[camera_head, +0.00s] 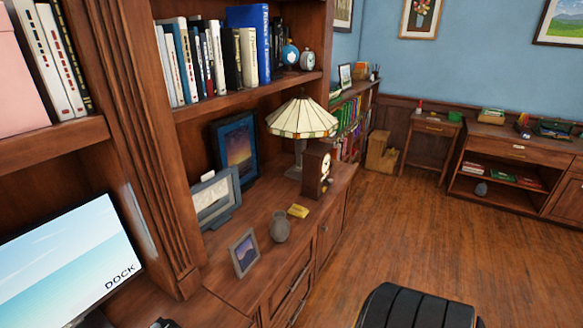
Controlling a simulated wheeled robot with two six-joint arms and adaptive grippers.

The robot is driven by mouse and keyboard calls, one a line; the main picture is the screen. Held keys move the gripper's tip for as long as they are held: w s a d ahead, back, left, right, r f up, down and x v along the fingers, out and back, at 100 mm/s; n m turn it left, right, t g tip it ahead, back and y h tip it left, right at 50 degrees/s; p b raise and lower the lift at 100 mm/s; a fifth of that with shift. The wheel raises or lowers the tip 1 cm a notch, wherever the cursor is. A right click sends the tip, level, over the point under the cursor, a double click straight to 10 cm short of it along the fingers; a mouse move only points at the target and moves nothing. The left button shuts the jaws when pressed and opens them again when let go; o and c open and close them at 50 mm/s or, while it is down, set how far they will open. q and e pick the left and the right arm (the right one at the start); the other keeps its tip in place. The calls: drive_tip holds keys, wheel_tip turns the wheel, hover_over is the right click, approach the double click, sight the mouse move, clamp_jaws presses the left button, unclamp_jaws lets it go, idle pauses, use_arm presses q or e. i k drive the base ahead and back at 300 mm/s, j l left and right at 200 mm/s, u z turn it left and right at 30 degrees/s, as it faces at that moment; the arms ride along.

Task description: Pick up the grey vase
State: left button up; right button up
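A small grey vase (280,227) stands upright on the wooden cabinet top (262,200) in the middle of the view, close to the front edge. A small photo frame (244,253) stands just left of it, and a small yellow object (298,211) lies behind it to the right. Another small dark grey rounded object (481,188), perhaps also a vase, sits on the lower shelf of the far right desk. Neither of my grippers is in view.
A lamp (301,120), a wooden clock (316,169) and larger frames (215,197) stand behind the vase. A monitor (70,262) is at left. A black chair (415,308) stands at the bottom. Wooden floor (400,235) is open right of the cabinet.

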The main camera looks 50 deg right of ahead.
sight(279, 227)
drive_tip(key=z, duration=1.6)
